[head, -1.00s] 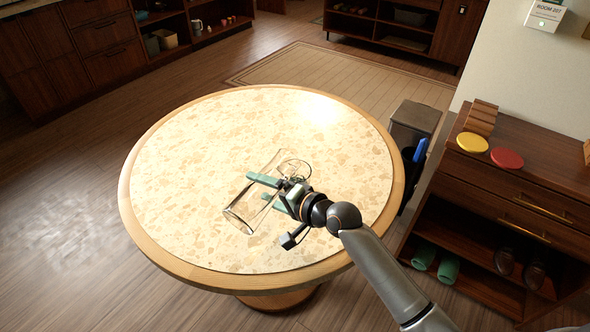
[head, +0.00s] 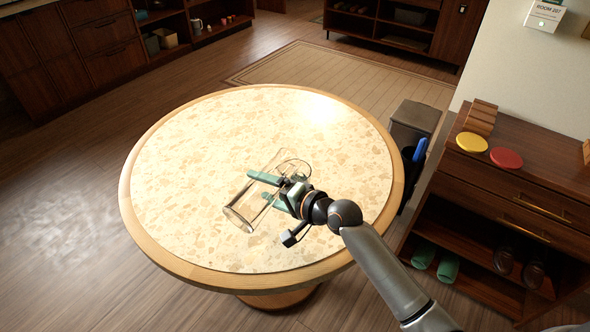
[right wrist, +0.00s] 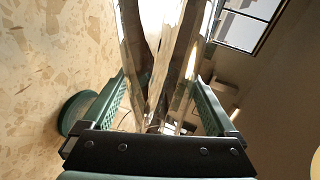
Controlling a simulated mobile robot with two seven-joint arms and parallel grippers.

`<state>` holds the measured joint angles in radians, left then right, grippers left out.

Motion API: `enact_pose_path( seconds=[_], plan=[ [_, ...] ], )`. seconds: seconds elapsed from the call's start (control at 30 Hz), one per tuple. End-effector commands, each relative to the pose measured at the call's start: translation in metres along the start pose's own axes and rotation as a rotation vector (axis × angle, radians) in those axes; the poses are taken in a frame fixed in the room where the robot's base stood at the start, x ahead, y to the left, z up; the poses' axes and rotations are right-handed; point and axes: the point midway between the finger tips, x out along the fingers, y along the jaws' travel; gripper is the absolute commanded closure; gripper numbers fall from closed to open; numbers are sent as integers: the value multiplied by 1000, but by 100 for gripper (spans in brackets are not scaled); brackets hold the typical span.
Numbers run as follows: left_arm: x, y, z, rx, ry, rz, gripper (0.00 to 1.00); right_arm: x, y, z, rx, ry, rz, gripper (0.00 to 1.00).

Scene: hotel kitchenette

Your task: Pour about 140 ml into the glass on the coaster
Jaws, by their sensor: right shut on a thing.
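A clear glass vessel (head: 243,212) is held above the round table, tilted well over, with its wide end toward the lower left. My right gripper (head: 258,187) is shut on it, with green fingers on either side. In the right wrist view the vessel's clear wall (right wrist: 160,60) stands between the fingers. A round clear rim, apparently the drinking glass (head: 296,160), shows just behind the gripper and is mostly hidden. A green disc (right wrist: 78,114), perhaps the coaster, lies on the table in the right wrist view. I cannot make out any liquid. My left gripper is not in view.
The round speckled table (head: 190,150) with a wooden rim is otherwise clear. A dark bin (head: 413,120) stands beyond its right edge. A wooden cabinet (head: 540,180) at right carries a yellow disc (head: 472,142) and a red disc (head: 506,158).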

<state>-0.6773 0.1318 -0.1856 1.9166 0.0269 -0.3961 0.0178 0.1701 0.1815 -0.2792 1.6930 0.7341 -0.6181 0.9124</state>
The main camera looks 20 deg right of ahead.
Motion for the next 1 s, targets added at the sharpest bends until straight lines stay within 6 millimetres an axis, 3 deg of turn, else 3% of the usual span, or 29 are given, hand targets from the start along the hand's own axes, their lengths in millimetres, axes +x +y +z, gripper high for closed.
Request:
enact_pose_path(
  seconds=[0.47,0.7,1.0],
  plan=[
    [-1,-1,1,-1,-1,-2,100,0,-4,-2,7,0,-8,100],
    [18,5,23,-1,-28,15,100,5,16,15,-140,48,-12,100],
    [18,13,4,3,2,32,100,9,25,13,-268,91,-13,100]
  ],
)
